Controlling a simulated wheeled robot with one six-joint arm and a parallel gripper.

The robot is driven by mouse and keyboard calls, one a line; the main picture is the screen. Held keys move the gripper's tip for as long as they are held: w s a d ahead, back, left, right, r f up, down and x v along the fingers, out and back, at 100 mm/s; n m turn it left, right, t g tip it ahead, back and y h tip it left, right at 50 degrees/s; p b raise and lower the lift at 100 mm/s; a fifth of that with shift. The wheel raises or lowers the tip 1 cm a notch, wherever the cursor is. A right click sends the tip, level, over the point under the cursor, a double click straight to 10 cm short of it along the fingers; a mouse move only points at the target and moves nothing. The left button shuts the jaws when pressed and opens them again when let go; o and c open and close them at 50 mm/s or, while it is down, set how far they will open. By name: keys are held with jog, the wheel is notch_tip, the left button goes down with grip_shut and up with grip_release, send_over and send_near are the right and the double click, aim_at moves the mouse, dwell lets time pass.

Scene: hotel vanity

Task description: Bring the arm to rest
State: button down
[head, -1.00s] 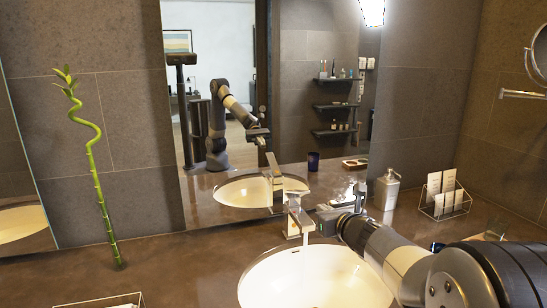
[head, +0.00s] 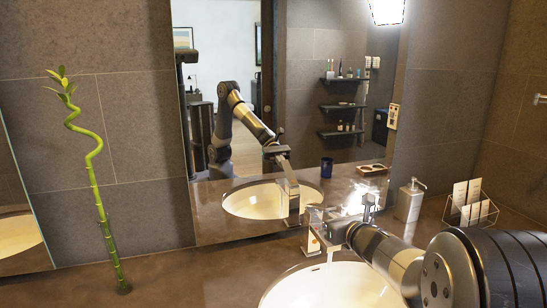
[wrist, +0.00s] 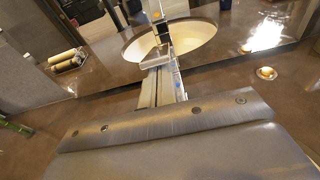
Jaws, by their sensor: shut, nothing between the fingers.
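My gripper (head: 334,226) is shut and empty. In the head view it is over the counter, behind the sink and next to the faucet (head: 313,240), partly overlapping it. I cannot tell whether the two touch. My forearm comes in from the lower right over the sink. In the wrist view, a wide metal plate of my gripper fills the bottom; the fingertips are hard to make out there.
A thin stream falls from the faucet into the white sink (head: 325,285). A soap dispenser (head: 409,201) and a wire rack of cards (head: 470,205) stand to the right. A bamboo stalk (head: 104,205) stands at the left. The mirror (head: 225,60) rises behind the counter.

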jog(key=shift+s+d+f+b, duration=0.15)
jog(key=shift+s+f+b, duration=0.1)
jog(key=shift+s+b, duration=0.05)
jog(key=shift+f+t+b, duration=0.4)
jog(key=shift+f+b, duration=0.05)
jog(key=shift+b, duration=0.4)
jog(key=f+t+b, duration=0.1)
jog(key=b, duration=0.2)
jog(key=shift+s+f+y, duration=0.1)
jog(key=shift+f+y, duration=0.3)
jog(key=shift+f+t+b, duration=0.65)
jog(key=shift+t+b, duration=0.05)
jog(key=shift+b, duration=0.15)
jog(key=b+v, duration=0.1)
jog(key=v, duration=0.9)
jog(key=shift+d+m+b, duration=0.3)
jog(key=shift+d, duration=0.05)
